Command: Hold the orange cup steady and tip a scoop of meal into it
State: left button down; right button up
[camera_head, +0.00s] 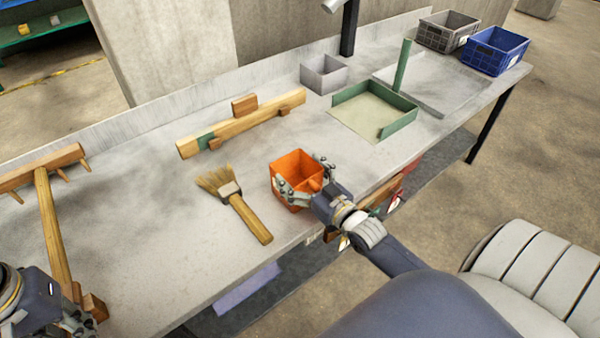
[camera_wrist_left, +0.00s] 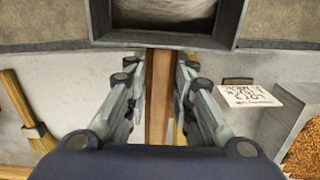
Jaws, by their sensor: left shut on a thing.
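The orange cup (camera_head: 298,163) stands upright on the bench near its front edge, its open top facing up. My right gripper (camera_head: 302,176) has its fingers on both sides of the cup, closed against its walls. My left gripper (camera_head: 80,318) is at the bottom left corner, partly cut off. In the left wrist view it (camera_wrist_left: 158,72) is shut on a wooden handle (camera_wrist_left: 160,95), which runs up to a grey box-shaped scoop (camera_wrist_left: 165,41). Brown grain (camera_wrist_left: 306,150) shows in a grey bin at the right edge.
A brush (camera_head: 235,200) lies left of the cup. A wooden rake (camera_head: 55,225) lies at the left. A wooden bar (camera_head: 240,122), a small grey box (camera_head: 323,75) and a green-walled tray (camera_head: 402,101) are farther back. A label card (camera_wrist_left: 250,94) stands beside the bin.

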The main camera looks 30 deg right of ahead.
jog(key=shift+o, duration=0.7)
jog(key=shift+s, duration=0.1)
jog(key=shift+s, duration=0.2)
jog(key=s+d, duration=0.1)
jog(key=s, duration=1)
jog(key=shift+s, duration=0.2)
